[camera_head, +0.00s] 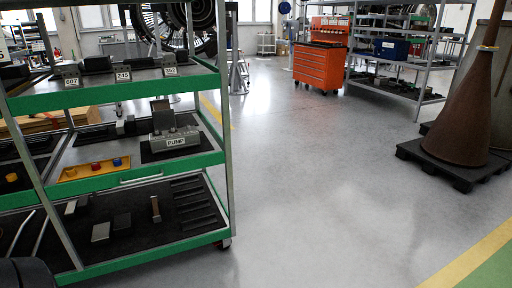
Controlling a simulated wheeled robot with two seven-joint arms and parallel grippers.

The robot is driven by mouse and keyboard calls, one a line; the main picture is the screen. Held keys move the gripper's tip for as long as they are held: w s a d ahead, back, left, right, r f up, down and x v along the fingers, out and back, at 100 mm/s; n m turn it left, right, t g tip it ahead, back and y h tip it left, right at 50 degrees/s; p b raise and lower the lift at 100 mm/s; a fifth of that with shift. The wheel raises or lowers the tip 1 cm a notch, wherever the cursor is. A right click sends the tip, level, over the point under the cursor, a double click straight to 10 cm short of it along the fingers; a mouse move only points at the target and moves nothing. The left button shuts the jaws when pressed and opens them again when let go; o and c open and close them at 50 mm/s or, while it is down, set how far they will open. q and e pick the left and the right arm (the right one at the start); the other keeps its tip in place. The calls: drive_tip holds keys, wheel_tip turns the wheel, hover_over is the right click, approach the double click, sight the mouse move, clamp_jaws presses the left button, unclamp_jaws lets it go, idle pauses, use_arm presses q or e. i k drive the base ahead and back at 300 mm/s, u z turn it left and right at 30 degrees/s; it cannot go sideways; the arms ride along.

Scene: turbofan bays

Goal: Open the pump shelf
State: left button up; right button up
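The pump shelf (112,180) is the middle level of a green-edged metal rack at the left, with a pale bar handle (141,178) on its front edge. Its front looks about in line with the shelves above and below. A grey pump (174,130) with a "PUMP" label stands on a dark mat at its right. A yellow tray (92,169) with small coloured parts lies left of it. I cannot make out either gripper. A black rounded shape at the bottom left corner is cut off, and I cannot tell what it is.
The top shelf (140,83) holds dark parts with number tags; the bottom shelf (125,245) holds loose metal pieces. Open grey floor (320,190) lies right of the rack. A brown cone (465,120) stands on a black pallet at right. An orange tool cabinet (318,66) stands behind.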

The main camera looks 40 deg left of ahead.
sight(129, 141)
drive_tip(key=u, duration=0.3)
drive_tip(key=i, duration=1.5)
drive_tip(key=u, duration=1.7)
drive_tip(key=i, duration=0.85)
drive_tip(key=u, duration=0.7)
drive_tip(key=i, duration=0.5)
